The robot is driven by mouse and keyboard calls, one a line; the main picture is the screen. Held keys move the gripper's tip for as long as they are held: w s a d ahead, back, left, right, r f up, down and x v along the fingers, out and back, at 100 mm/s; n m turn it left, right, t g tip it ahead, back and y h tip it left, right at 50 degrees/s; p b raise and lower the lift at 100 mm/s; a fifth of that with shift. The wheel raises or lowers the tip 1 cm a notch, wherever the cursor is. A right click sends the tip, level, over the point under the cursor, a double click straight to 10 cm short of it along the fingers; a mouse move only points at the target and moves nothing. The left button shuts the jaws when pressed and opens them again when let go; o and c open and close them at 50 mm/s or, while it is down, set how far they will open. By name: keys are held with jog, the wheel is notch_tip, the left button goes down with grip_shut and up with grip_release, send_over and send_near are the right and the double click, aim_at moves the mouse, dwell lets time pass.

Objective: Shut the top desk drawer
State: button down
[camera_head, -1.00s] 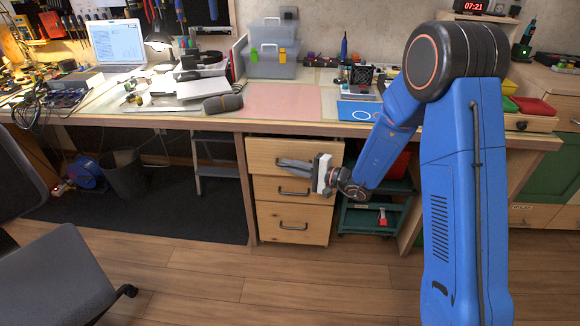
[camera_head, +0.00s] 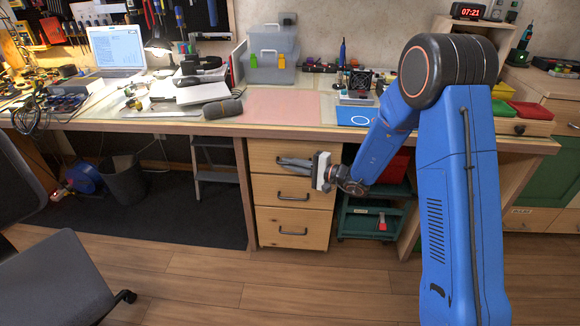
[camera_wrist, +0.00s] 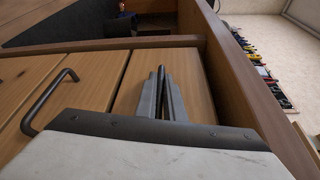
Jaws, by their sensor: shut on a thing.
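The top desk drawer (camera_head: 266,151) is the highest of three light wood drawers under the desk. Its front looks about level with the drawers below; I cannot tell whether a small gap remains. My gripper (camera_head: 284,162) reaches in from the right, its fingers against the top drawer's front. In the wrist view my gripper (camera_wrist: 164,88) has its fingers close together at the top drawer front (camera_wrist: 195,85).
The middle drawer's handle (camera_wrist: 50,98) is beside my gripper in the wrist view. The bottom drawer (camera_head: 300,228) is below it. The desk top (camera_head: 215,125) overhangs above. A green cart (camera_head: 362,220) stands right of the drawers. The wooden floor in front is clear.

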jog(key=c, duration=1.9)
grip_release()
jog(key=shift+w, duration=0.3)
jog(key=shift+o, duration=0.2)
jog(key=shift+s+d, duration=0.1)
jog(key=shift+s, duration=0.05)
jog(key=v, duration=1.7)
jog(key=shift+d, duration=0.1)
jog(key=shift+r, duration=0.1)
